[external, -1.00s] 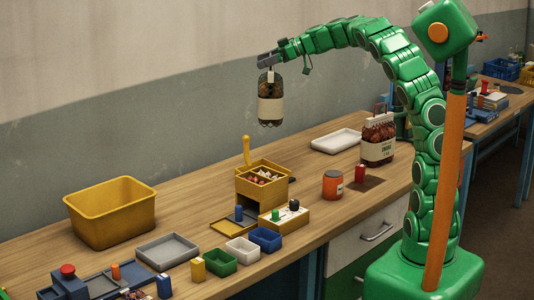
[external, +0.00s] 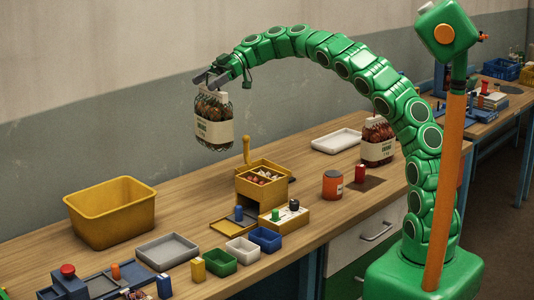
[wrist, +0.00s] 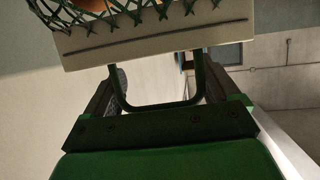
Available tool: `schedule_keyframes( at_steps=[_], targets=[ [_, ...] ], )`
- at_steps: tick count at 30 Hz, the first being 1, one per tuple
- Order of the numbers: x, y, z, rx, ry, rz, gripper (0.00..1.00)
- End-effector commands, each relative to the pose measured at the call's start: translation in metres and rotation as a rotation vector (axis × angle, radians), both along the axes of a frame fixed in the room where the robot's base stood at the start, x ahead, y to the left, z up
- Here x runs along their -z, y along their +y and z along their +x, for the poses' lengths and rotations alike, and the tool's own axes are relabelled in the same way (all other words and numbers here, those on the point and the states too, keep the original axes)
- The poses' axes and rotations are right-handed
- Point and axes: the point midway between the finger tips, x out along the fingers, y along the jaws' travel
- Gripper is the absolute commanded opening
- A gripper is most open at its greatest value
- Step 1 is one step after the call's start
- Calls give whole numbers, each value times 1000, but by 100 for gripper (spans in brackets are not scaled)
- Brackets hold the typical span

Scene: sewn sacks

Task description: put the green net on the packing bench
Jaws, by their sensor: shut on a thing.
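The green net (external: 213,105) is a sack of brown-orange contents with a pale label band. It hangs upright in the air from my gripper (external: 212,78), above the back of the wooden bench (external: 190,185) and clear of its surface. My gripper is shut on the top of the net. In the wrist view, its green mesh and pale header strip (wrist: 155,40) show at the top, with a dark loop between the fingers. Which bench is the packing bench is not marked; a second bench (external: 489,118) stands at far right.
A yellow bin (external: 110,215) stands at left. A yellow box (external: 262,180), small trays and an orange jar (external: 332,185) occupy the middle and front. A red net sack (external: 378,140) and a white tray (external: 337,141) stand at right.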

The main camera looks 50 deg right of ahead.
Motion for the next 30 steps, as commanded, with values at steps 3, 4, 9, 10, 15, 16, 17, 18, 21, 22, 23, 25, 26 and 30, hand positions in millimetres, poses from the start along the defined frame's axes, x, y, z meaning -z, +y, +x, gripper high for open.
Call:
schedule_keyframes(
  at_steps=[3,4,9,10,15,16,17,18,21,22,23,25,26,30],
  targets=[
    [1,17,-5,-47,-4,1,4],
    [2,21,-6,-57,-4,1,4],
    [5,37,-12,-106,-2,1,4],
    [5,40,-13,-114,-2,1,4],
    [7,53,-18,-150,-2,1,4],
    [7,55,-19,-156,-3,1,4],
    [8,57,-19,-161,-3,1,4],
    [8,59,-20,-169,-3,1,4],
    [15,59,-21,-169,0,1,4],
    [17,59,-20,-169,0,1,4],
    [19,59,-20,-169,0,1,4],
    [24,59,-20,-169,0,1,4],
    [26,59,-21,-169,0,1,4],
    [36,59,-21,-169,-3,1,4]
  ],
)
